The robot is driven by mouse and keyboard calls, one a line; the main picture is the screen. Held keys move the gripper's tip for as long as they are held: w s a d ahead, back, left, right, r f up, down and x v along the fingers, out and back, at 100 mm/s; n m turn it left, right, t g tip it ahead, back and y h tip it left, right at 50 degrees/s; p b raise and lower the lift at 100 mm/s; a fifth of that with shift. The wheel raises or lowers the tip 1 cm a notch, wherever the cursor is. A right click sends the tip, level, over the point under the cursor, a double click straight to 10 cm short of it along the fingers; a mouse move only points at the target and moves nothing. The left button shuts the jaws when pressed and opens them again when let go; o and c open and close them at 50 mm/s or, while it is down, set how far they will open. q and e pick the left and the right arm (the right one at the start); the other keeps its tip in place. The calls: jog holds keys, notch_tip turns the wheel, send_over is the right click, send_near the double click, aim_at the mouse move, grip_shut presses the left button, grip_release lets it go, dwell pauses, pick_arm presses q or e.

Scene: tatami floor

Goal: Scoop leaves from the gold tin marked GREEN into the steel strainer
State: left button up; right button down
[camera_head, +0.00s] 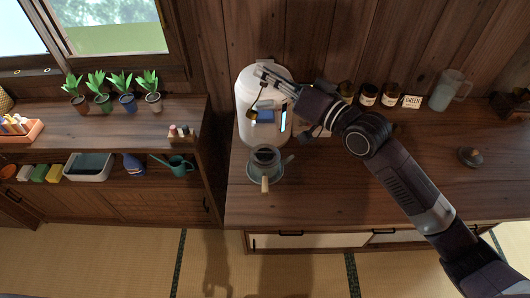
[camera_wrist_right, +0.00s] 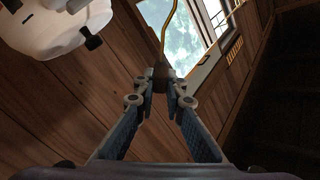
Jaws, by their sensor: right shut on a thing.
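My right gripper (camera_head: 266,76) is shut on the thin handle of a scoop, in front of the white dispenser. The small brown-gold scoop head (camera_head: 251,114) hangs below the fingers; whether it holds leaves is too small to tell. In the right wrist view, the fingers (camera_wrist_right: 161,78) close on a dark handle end with a thin golden rod (camera_wrist_right: 164,30) rising from it. A dark round strainer-like piece (camera_head: 266,154) sits on a grey-green pot with a wooden handle (camera_head: 265,184), below the gripper. A card reading GREEN (camera_head: 412,102) stands at the back; a gold-brown tin (camera_head: 346,89) is partly hidden behind my arm.
The white dispenser (camera_head: 246,92) stands close behind the gripper. Labelled jars (camera_head: 368,95) (camera_head: 391,94) and a glass pitcher (camera_head: 448,90) line the back wall. A dark lid (camera_head: 470,157) lies at the right. The counter's front middle (camera_head: 340,190) is clear. Potted plants stand on the left shelf.

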jog(key=shift+w+d+f, duration=0.15)
jog(key=shift+w+d+m+b, duration=0.25)
jog(key=shift+w+m+b, duration=0.05)
jog(key=shift+m+b, duration=0.15)
jog(key=shift+d, duration=0.1)
jog(key=shift+w+d+f+m+b, duration=0.35)
jog(key=shift+w+d+m+b, duration=0.25)
jog(key=shift+m+b, duration=0.2)
jog(key=shift+w+d+f+m+b, duration=0.25)
jog(key=shift+w+f+m, duration=0.1)
jog(key=shift+m, duration=0.3)
jog(key=shift+w+d+f+m+b, duration=0.25)
jog(key=shift+f+m, duration=0.1)
jog(key=shift+m, duration=0.25)
dwell(0.5)
